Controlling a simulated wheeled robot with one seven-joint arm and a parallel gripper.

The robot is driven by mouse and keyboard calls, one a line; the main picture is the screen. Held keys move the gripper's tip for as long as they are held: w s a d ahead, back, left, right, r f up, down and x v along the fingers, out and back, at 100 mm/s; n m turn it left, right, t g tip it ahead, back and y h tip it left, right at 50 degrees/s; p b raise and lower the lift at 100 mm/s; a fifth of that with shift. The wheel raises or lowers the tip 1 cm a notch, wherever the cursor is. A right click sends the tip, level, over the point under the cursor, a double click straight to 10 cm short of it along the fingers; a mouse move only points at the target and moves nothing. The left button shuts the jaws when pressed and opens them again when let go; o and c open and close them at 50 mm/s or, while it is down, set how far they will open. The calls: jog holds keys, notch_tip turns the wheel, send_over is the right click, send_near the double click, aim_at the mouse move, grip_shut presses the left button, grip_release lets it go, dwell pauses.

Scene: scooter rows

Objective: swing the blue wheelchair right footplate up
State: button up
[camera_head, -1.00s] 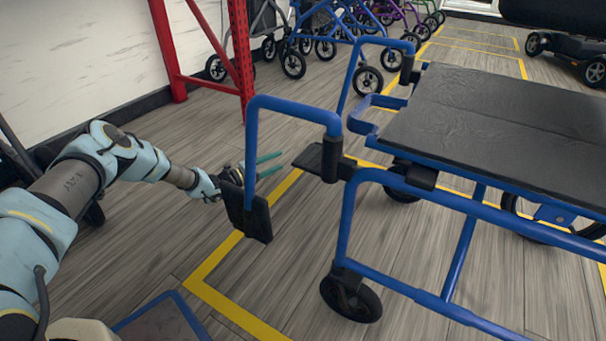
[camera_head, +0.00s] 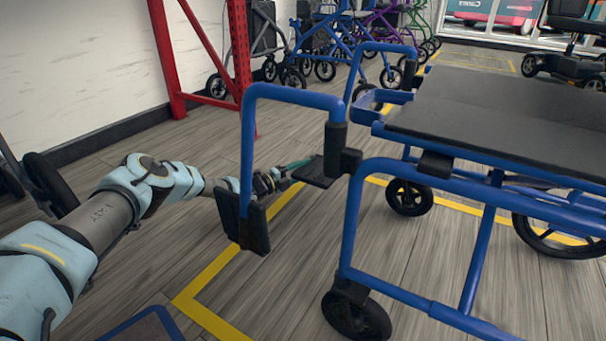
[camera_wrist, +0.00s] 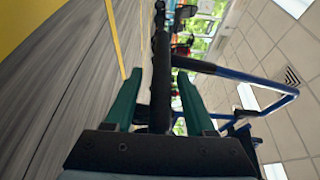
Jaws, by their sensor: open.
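The blue wheelchair (camera_head: 365,230) stands at right with its front toward the left. Its right footplate (camera_head: 314,173), a flat black plate, lies roughly level on the far hanger tube. The other footplate (camera_head: 242,225) is on the near tube and looks steeply tilted. My gripper (camera_head: 303,162) has green fingers and is at the left edge of the right footplate. In the wrist view, my open gripper (camera_wrist: 161,78) has a finger on each side of the thin, dark, edge-on plate (camera_wrist: 160,50). Whether they touch it is unclear.
The near hanger tube (camera_head: 247,140) stands in front of my forearm. A red rack post (camera_head: 240,70) rises behind, near the white wall. Other walkers (camera_head: 330,45) stand at the back.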

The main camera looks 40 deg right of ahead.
jog(key=shift+c, duration=0.2)
grip_shut()
dwell(0.3)
dwell(1.0)
